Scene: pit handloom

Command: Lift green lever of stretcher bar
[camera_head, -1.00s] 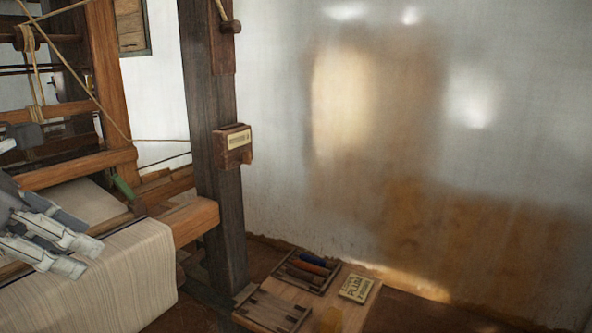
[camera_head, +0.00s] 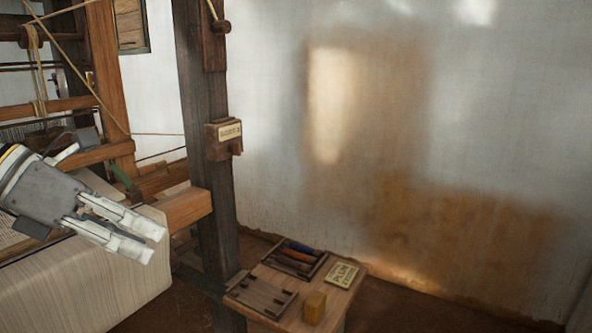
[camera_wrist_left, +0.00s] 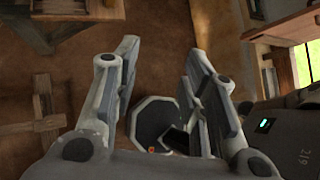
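The green lever (camera_head: 121,176) shows in the head view as a small tilted bar at the right end of the cloth, by the loom's wooden frame. My left gripper (camera_head: 157,244) is over the pale cloth (camera_head: 105,295), below and to the right of the lever in the picture, apart from it. In the left wrist view the gripper (camera_wrist_left: 160,52) has its fingers spread with nothing between them. The rest of the stretcher bar is hard to make out behind my gripper. My right gripper is not in view.
A dark upright post (camera_head: 205,170) with a labelled block (camera_head: 225,138) stands right of the cloth. A low wooden bench (camera_head: 337,301) holds a tool tray (camera_head: 296,262), a yellow block (camera_head: 315,308) and a sign (camera_head: 341,274). The wall side is clear.

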